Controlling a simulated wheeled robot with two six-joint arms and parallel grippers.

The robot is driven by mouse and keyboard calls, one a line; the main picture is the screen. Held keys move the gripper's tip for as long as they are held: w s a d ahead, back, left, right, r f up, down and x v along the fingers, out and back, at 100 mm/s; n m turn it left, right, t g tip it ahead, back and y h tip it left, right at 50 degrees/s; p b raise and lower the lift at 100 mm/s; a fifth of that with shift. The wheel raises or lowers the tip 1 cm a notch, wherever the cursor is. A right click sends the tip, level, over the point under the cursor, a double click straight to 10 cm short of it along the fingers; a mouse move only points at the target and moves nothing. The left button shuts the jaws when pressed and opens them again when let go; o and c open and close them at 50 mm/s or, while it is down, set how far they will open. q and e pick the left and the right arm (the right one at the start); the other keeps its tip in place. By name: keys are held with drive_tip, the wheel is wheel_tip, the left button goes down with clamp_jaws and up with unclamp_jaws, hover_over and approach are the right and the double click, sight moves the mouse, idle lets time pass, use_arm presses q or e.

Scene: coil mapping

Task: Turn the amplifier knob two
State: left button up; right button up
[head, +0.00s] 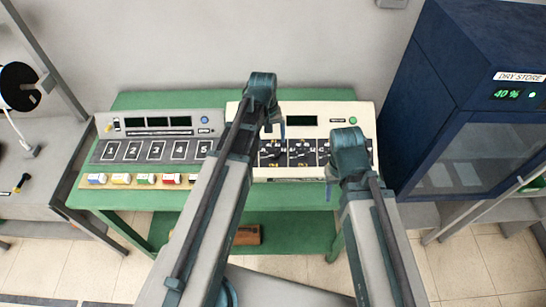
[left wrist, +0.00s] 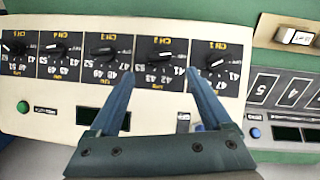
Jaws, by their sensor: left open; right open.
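The amplifier (head: 335,108) is a cream box with a row of black dials on its front; it also shows upside down in the left wrist view (left wrist: 150,112). Amplifier knob two (left wrist: 160,57), marked CH 2, is a black dial with a white pointer. My left gripper (left wrist: 160,73) is open, with its fingertips to either side of knob two, apparently not touching it. In the head view my left gripper (head: 275,130) and arm cover the amplifier's left part. My right gripper (head: 332,185) is open and empty at the amplifier's front right.
A grey console (head: 150,130) with numbered pads 1 to 5 stands left of the amplifier on the green table (head: 110,198). Several coloured coils lie along its front. A blue dry store cabinet (head: 430,110) stands at the right. Neighbouring knobs one (left wrist: 217,62) and three (left wrist: 103,51) are close.

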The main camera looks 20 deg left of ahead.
sight(273, 151)
use_arm(q)
drive_tip(key=f+b, duration=0.4)
drive_tip(key=f, duration=0.1)
drive_tip(key=f+b, duration=0.2)
drive_tip(key=shift+w+d+f+b, duration=0.1)
drive_tip(key=shift+d+f+b, duration=0.2)
drive_tip(key=shift+f, duration=0.05)
clamp_jaws()
